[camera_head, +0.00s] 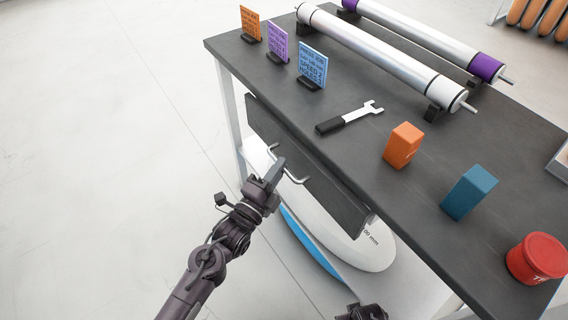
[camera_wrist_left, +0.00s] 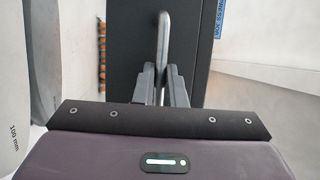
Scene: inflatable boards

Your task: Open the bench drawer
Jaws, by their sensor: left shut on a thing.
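The bench drawer (camera_head: 312,168) is a dark front panel under the dark bench top, with a silver bar handle (camera_head: 296,179). My left gripper (camera_head: 276,168) is at the handle and shut on it. In the left wrist view, the handle (camera_wrist_left: 163,40) stands between the two fingers of the left gripper (camera_wrist_left: 163,85), against the dark drawer front (camera_wrist_left: 135,30). I cannot tell how far the drawer stands out from the bench. At the bottom edge of the head view a dark part of my right arm shows; its fingers cannot be made out.
On the bench top (camera_head: 360,150) are a wrench (camera_head: 349,117), an orange block (camera_head: 403,146), a teal block (camera_head: 468,192), a red tin (camera_head: 537,258), several small cards and two rollers. A white and blue board (camera_head: 345,240) lies below the drawer. The floor at left is clear.

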